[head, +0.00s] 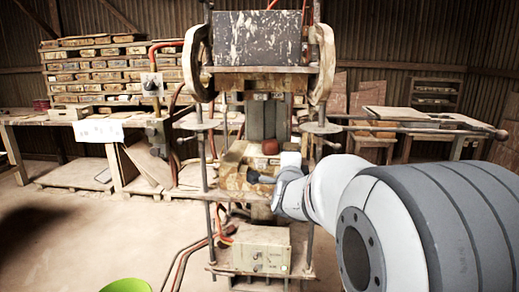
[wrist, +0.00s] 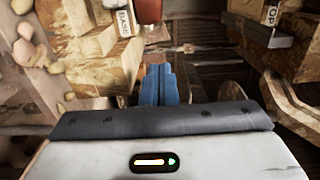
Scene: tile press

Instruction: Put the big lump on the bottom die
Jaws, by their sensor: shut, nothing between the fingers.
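The reddish-brown lump (head: 270,147) rests on top of the bottom die (head: 236,178), in the middle of the press. In the wrist view the lump (wrist: 148,10) is cut off by the top edge, beside the block labelled BASE (wrist: 125,22). My gripper (head: 252,176) reaches in from the right in front of the die, below and apart from the lump. Its blue fingers (wrist: 160,85) are together and empty. The lump's underside contact is partly hidden.
The press's dark upper block (head: 258,40) hangs above, with a TOP label (wrist: 271,15) in the wrist view. Posts (head: 204,160) stand either side. A control box (head: 261,250) is below. A green bowl (head: 126,286) is at lower left. Shelves and tables stand behind.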

